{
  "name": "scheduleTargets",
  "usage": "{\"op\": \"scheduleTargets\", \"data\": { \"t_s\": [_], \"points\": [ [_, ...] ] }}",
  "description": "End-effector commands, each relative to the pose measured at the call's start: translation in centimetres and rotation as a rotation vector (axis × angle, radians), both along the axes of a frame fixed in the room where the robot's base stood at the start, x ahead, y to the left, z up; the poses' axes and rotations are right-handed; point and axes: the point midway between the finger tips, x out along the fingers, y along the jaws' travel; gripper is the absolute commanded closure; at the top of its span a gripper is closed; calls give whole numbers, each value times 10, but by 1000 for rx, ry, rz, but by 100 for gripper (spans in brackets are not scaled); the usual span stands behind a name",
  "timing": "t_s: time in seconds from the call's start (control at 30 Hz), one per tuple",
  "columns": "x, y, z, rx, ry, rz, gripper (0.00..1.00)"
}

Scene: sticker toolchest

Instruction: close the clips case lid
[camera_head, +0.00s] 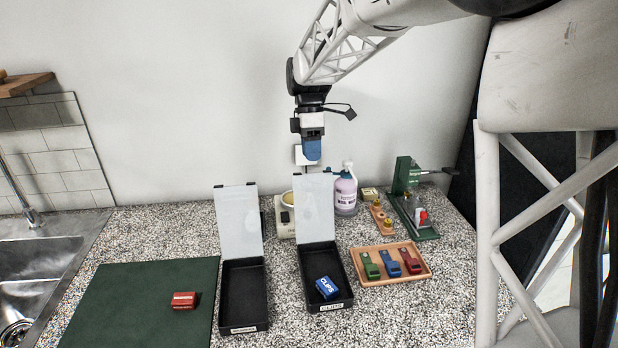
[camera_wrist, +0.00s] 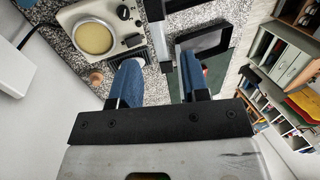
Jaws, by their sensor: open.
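The clips case (camera_head: 345,298) is a black tray with a "CLIPS" label on its front edge. Its translucent lid (camera_head: 315,208) stands open, upright at the back edge. A blue clips box (camera_head: 327,288) lies inside the case. My gripper (camera_head: 311,158) hangs above the top of this lid, with blue fingers pointing down; it looks apart from the lid. In the wrist view my gripper (camera_wrist: 158,85) shows its two blue fingers spread, with nothing held between them. I cannot clearly make out the clips lid in that view.
A second black case (camera_head: 244,298) with an open upright lid (camera_head: 239,222) stands to the left. A red box (camera_head: 185,300) lies on the green mat (camera_head: 120,315). A tray of staplers (camera_head: 424,277), a bottle (camera_head: 345,193) and a green press (camera_head: 407,178) stand right. A scale (camera_wrist: 68,17) is behind.

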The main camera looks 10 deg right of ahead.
Motion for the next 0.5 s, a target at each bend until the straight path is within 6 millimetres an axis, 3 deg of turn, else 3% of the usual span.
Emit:
{"op": "scheduleTargets", "data": {
  "t_s": [0.5],
  "points": [
    [0, 0, -4, 2, 2, 7, 58]
  ]
}}
